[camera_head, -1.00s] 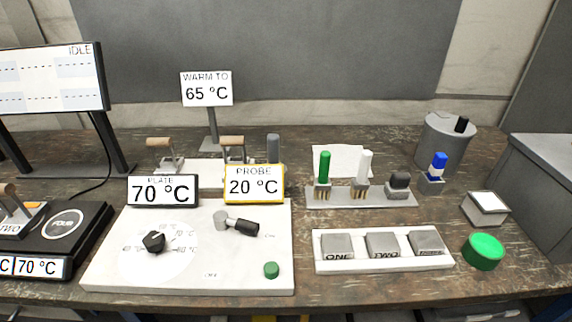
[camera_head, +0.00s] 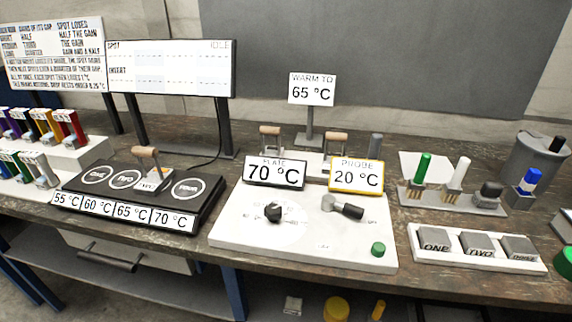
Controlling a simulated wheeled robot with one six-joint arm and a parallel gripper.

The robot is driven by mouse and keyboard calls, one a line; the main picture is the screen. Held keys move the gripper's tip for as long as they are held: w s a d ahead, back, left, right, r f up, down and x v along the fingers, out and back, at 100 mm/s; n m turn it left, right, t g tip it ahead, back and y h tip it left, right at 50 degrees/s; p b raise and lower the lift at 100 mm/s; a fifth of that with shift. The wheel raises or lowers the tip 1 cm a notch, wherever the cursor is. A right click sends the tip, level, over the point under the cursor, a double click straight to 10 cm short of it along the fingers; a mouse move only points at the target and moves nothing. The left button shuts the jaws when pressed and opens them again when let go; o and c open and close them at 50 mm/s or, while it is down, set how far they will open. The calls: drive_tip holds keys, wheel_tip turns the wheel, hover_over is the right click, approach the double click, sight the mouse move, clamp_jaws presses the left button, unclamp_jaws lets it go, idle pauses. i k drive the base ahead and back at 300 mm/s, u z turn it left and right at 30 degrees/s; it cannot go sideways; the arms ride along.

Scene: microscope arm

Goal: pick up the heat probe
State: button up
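A yellow-framed sign reading PROBE 20 °C (camera_head: 356,177) stands at the back right of a white panel (camera_head: 240,235). A grey upright cylinder (camera_head: 375,146) shows behind this sign, its lower part hidden. It may be the heat probe, but I cannot tell for certain. A lever with a black handle (camera_head: 346,209) lies across the panel below the sign, by small ON and OFF marks. My gripper is not in view.
A PLATE 70 °C sign (camera_head: 274,173) and wooden-handled pieces (camera_head: 271,137) stand near the probe sign. A black four-spot plate (camera_head: 125,190) is left. A tool rack (camera_head: 455,199) and a tray of numbered blocks (camera_head: 477,248) are right. A monitor (camera_head: 171,69) stands behind.

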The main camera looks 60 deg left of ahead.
sight(377, 138)
drive_tip(key=u, duration=1.9)
